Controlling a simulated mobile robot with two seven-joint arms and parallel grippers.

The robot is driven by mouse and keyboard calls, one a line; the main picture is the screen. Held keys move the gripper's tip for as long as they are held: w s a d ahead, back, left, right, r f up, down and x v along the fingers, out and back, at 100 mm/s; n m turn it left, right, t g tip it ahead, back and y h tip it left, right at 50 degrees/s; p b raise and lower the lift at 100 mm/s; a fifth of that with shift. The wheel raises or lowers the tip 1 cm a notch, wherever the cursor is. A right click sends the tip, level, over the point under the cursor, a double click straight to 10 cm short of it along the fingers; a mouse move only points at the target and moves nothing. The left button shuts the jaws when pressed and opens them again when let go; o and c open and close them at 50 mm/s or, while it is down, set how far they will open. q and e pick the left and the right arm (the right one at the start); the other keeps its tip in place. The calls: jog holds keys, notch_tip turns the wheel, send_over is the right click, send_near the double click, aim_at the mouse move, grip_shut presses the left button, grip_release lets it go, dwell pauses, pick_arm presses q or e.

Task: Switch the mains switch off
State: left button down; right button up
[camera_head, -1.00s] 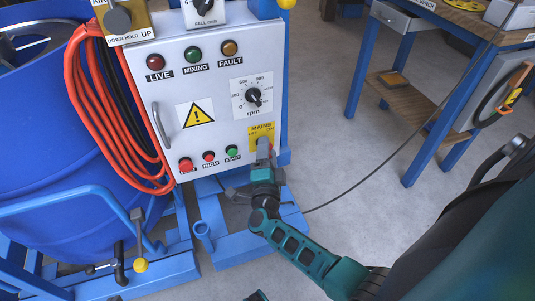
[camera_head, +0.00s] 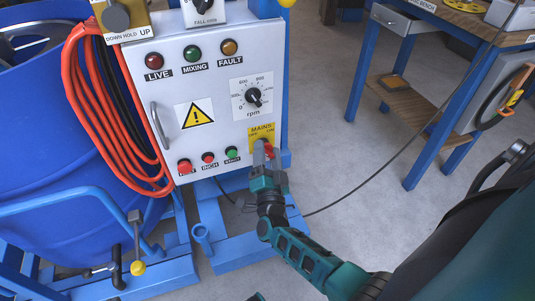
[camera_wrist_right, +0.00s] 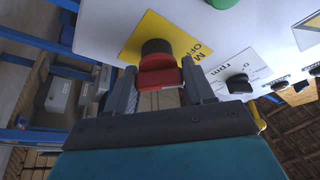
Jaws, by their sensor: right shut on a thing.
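The mains switch has a red handle (camera_head: 269,152) on a yellow plate (camera_head: 262,131) at the lower right of the light grey control panel (camera_head: 215,110). The plate is marked OFF at its left and ON at its right. My right gripper (camera_head: 264,150) reaches up to the switch from below and is shut on the red handle. In the right wrist view the handle (camera_wrist_right: 160,76) sits between the two grey fingers, with its dark round base (camera_wrist_right: 156,47) beyond. The fingers partly hide the handle in the head view, so its exact angle is hard to tell. My left gripper is not seen.
The rpm knob (camera_head: 253,97) is above the switch; red and green push buttons (camera_head: 208,158) are to its left. Orange cable (camera_head: 105,125) hangs at the panel's left side. A blue bench (camera_head: 430,100) stands at the right. Open floor lies between.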

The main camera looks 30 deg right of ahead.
jog(key=shift+a+f, duration=0.25)
jog(key=o, duration=0.8)
jog(key=shift+o, duration=1.1)
jog(key=shift+d+r, duration=0.1)
